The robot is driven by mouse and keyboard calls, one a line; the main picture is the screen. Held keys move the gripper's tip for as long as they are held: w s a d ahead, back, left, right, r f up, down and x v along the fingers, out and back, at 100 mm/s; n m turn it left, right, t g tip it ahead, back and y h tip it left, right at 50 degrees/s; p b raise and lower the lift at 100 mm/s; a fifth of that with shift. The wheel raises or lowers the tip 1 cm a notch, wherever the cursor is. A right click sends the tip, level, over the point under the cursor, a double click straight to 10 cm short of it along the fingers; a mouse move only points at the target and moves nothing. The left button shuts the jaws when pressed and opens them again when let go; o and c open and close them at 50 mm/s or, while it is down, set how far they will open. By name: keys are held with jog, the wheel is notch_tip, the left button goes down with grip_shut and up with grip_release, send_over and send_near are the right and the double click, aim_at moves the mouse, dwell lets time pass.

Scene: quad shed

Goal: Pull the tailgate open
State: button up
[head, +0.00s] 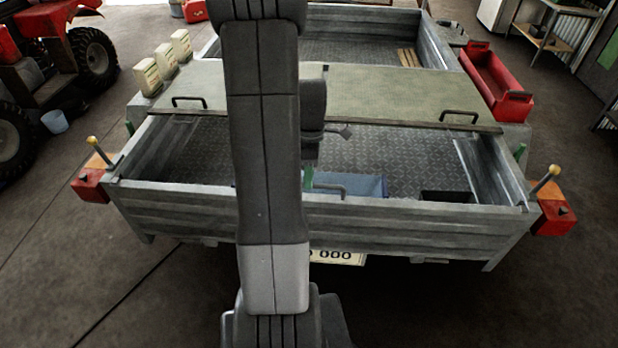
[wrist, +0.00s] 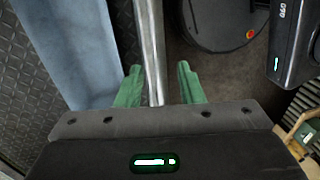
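The tailgate (head: 420,226) is a ribbed grey metal panel across the near end of the trailer bed, and it stands upright. A dark bar handle (head: 328,189) shows at its top edge, partly hidden by my arm. In the wrist view, the two green fingers of my gripper (wrist: 159,67) are apart, with a pale metal edge (wrist: 152,40), seemingly the tailgate's top, between them. A gap shows on the right finger's side. In the head view, my arm hides most of the gripper; a bit of green (head: 308,179) shows beside it at the tailgate's top.
Yellow-tipped levers stand at the left (head: 98,151) and right (head: 546,178) corners, by red lamps. A blue box (head: 362,185) lies inside the bed behind the tailgate. A grey-green lid (head: 400,97) spans the bed. A red tray (head: 497,84) sits at right.

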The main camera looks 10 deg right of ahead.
jog(key=shift+s+f, duration=0.1)
jog(key=shift+f, duration=0.5)
grip_shut()
